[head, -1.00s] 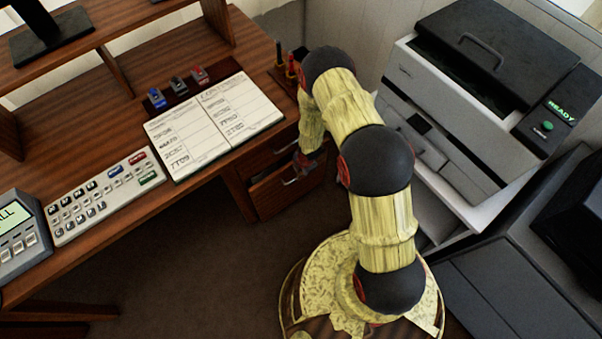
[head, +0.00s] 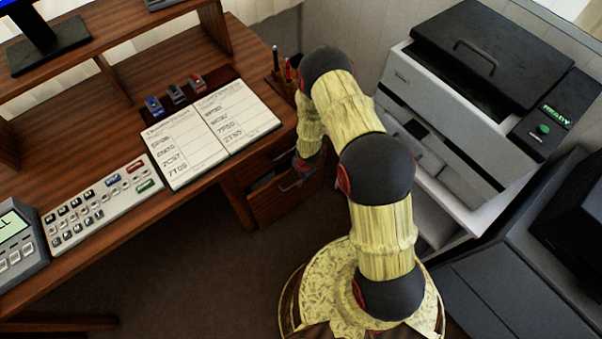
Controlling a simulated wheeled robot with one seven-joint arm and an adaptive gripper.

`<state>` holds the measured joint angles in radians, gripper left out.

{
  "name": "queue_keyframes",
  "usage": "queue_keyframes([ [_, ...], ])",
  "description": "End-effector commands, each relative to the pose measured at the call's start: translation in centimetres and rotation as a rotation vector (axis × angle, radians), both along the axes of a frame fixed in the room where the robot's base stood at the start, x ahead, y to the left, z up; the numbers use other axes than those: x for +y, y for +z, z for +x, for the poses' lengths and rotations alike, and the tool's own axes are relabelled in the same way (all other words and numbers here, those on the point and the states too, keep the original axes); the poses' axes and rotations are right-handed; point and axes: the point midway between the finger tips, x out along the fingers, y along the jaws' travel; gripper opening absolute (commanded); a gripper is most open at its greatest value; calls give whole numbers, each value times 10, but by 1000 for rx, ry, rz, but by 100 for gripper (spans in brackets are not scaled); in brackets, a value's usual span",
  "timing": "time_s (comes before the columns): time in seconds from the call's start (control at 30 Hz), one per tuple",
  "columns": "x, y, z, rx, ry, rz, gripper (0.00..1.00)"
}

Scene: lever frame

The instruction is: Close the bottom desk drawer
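The bottom desk drawer (head: 285,204) is the wooden front low on the right side of the desk, beside my arm. It stands partly open, with a dark gap showing above its front. My gripper (head: 291,184) is small and low in the picture, at the top of the drawer front near its handle. Whether it touches the handle, and whether its fingers are open or shut, I cannot tell. My forearm covers the drawer's right end. An upper drawer (head: 278,150) sits above it, just under the desktop.
The desktop (head: 100,130) holds an open notebook (head: 212,140), a button panel (head: 105,205) and a pen holder (head: 284,82). A large printer (head: 465,100) stands close on the right, past my arm. Dark floor (head: 190,270) is clear in front of the desk.

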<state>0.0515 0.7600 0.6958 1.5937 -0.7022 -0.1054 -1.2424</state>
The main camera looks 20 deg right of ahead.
Motion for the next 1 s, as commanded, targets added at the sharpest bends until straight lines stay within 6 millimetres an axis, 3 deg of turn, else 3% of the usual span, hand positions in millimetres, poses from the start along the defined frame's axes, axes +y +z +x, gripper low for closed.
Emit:
queue_keyframes([
  [0.2,-3,47,-8,-2,0,0,27],
  [0.43,-5,82,-14,0,1,0,27],
  [0.63,-6,95,-17,1,0,0,27],
  [0.9,-6,97,-18,1,0,0,27],
  [1.0,-8,97,-18,1,-4,-1,23],
])
